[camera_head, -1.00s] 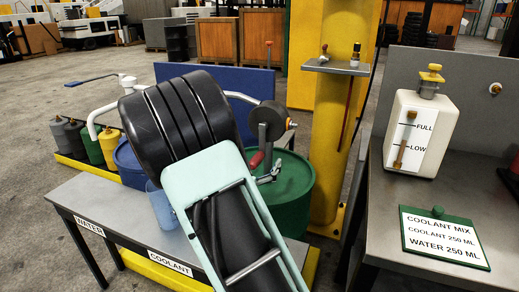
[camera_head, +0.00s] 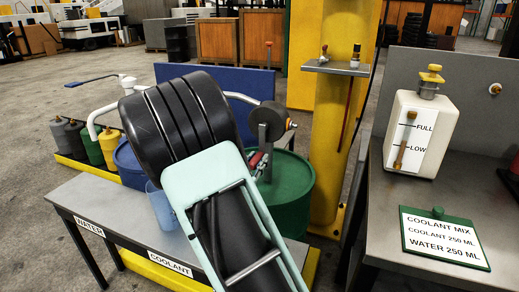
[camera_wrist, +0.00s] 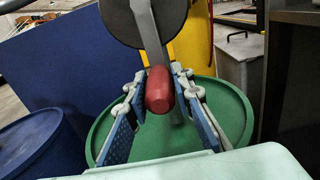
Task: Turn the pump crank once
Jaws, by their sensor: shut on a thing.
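The pump crank has a dark round hub (camera_head: 268,116), which also shows in the wrist view (camera_wrist: 133,20), and a grey arm (camera_wrist: 151,42) that hangs down from it. At the arm's lower end is a red handle (camera_wrist: 160,90). My gripper (camera_wrist: 160,92) is shut on the red handle, with one finger on each side of it. In the head view my gripper (camera_head: 260,165) is partly hidden behind my own arm, at the lower end of the crank. The crank stands above a green drum (camera_head: 292,195).
A blue jug (camera_head: 162,212) is partly hidden behind my arm on the bench labelled WATER and COOLANT (camera_head: 100,200). A yellow post (camera_head: 330,150) stands right of the drum. A white tank (camera_head: 422,140) and a green-framed sign (camera_head: 445,238) are on the right-hand table.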

